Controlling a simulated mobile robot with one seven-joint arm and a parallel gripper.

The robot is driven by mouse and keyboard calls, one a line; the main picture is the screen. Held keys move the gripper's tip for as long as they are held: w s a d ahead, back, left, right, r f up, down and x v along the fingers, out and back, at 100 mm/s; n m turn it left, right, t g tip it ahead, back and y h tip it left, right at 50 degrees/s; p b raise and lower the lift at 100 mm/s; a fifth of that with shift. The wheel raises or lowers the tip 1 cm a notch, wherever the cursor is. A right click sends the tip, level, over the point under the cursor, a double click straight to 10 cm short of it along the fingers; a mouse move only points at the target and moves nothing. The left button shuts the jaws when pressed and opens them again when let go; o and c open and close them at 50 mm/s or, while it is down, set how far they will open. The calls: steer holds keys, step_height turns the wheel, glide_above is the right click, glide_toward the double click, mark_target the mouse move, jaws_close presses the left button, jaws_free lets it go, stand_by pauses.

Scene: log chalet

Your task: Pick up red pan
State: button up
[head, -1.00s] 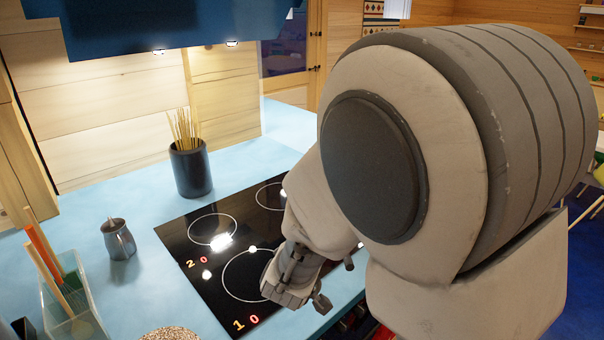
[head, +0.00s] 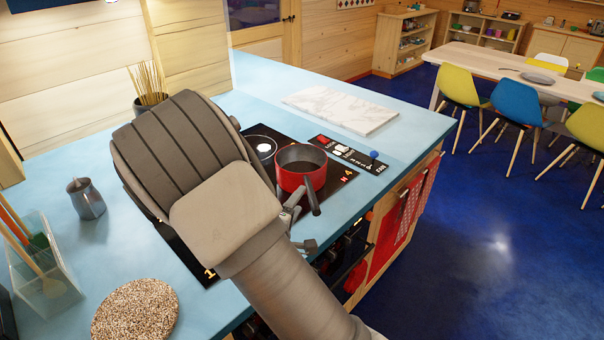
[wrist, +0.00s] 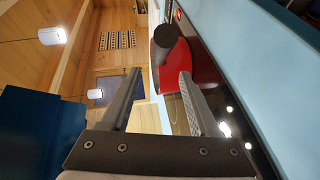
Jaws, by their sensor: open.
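The red pan (head: 290,181) sits upright on the far right part of the black cooktop (head: 343,187), its dark handle (head: 313,198) pointing toward the counter's front edge. My gripper (head: 301,226) is open and empty, low near the front edge beside the handle, partly hidden by my arm. In the wrist view my two fingers (wrist: 159,77) are spread apart. The red pan (wrist: 176,72) shows beyond the fingertips, closer to the right finger, with the round dark handle end (wrist: 163,36) facing the camera. I cannot tell the exact gap to the handle.
A marble board (head: 340,109) lies on the blue counter behind the pan. A metal pitcher (head: 86,198), a utensil bin (head: 45,270) and a speckled round mat (head: 135,312) are at left. Red towels (head: 402,215) hang on the counter front.

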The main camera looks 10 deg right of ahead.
mark_target(309, 182)
steer(key=x, duration=0.9)
steer(key=shift+w+d, duration=0.1)
steer(key=shift+w, duration=0.25)
jaws_close()
stand_by(0.9)
steer(key=shift+w+r, duration=0.1)
steer(key=shift+r, duration=0.1)
